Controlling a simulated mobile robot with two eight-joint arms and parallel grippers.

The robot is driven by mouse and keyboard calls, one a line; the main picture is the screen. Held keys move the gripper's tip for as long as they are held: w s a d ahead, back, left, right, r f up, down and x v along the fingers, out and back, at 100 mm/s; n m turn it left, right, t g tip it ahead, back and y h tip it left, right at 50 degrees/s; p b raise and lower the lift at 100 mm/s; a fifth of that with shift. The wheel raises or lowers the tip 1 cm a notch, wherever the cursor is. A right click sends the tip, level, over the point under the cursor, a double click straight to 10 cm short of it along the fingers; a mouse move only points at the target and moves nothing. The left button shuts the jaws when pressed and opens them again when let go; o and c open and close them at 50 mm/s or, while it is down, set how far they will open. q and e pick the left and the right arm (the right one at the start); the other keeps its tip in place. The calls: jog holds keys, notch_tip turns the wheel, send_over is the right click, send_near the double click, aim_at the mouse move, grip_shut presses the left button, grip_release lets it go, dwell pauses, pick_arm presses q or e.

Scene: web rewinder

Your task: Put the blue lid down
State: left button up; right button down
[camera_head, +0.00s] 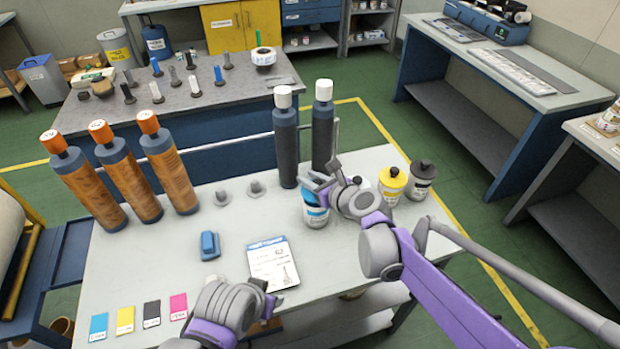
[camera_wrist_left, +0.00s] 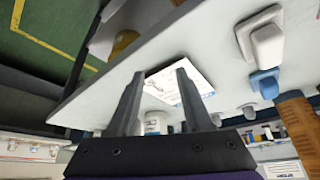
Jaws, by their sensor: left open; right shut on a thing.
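My right gripper (camera_head: 318,187) is shut on the blue lid (camera_head: 313,198), just above a white jar with a blue band (camera_head: 316,217). The fingers partly hide the lid, and I cannot tell whether it touches the jar. My left gripper (camera_wrist_left: 160,100) is open and empty in the left wrist view. In the head view its arm is low at the table's front edge, near a printed sheet (camera_head: 272,264); the sheet also shows behind the fingers in the wrist view (camera_wrist_left: 188,82).
A jar with a yellow lid (camera_head: 392,183) and one with a black lid (camera_head: 421,180) stand right of the right gripper. Two dark bottles (camera_head: 286,140) stand behind it. Orange-capped bottles (camera_head: 130,185), a blue block (camera_head: 209,245) and colour cards (camera_head: 125,320) are to the left.

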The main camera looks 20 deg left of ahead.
pick_arm(q)
jog(key=shift+f, duration=0.1)
pick_arm(e)
jog(key=shift+f, duration=0.1)
pick_arm(q)
jog(key=shift+s+f+b, duration=0.2)
jog(key=shift+f+b, duration=0.3)
pick_arm(e)
jog(key=shift+f, duration=0.5)
jog(key=c, duration=0.7)
grip_release()
jog(key=shift+o, duration=0.2)
pick_arm(q)
jog(key=shift+r, duration=0.1)
pick_arm(e)
jog(key=shift+r, duration=0.1)
